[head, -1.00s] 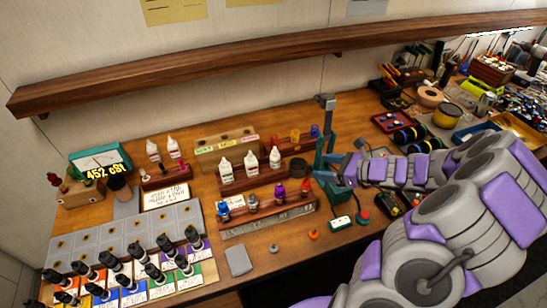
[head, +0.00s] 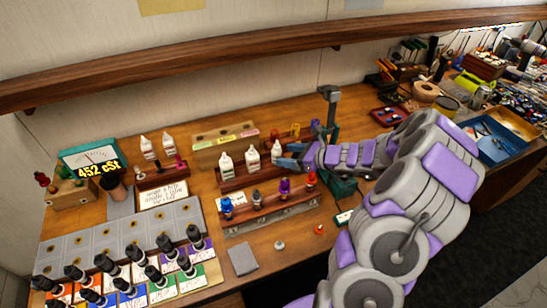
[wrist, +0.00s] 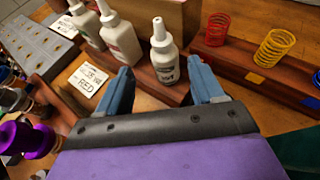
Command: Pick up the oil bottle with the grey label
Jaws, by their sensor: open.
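Three white oil bottles stand upright in a row on a wooden stand (head: 233,184). The right-hand bottle (head: 276,155) is closest to my gripper (head: 287,157). In the wrist view, this bottle (wrist: 162,54) has a pale nozzle and a label that looks grey. My open fingers (wrist: 161,82) point toward it, one on each side in the picture, with no clear contact. The middle bottle (wrist: 119,38) has a reddish mark on its label. The left bottle (wrist: 84,20) has a greenish mark and is partly cut off in the wrist view.
A handwritten card (wrist: 88,83) lies left of my fingers. Coil springs (wrist: 274,48) stand on a wooden block to the right. A front rack holds small coloured shock parts (head: 285,187). Two more white bottles (head: 147,149) stand farther left.

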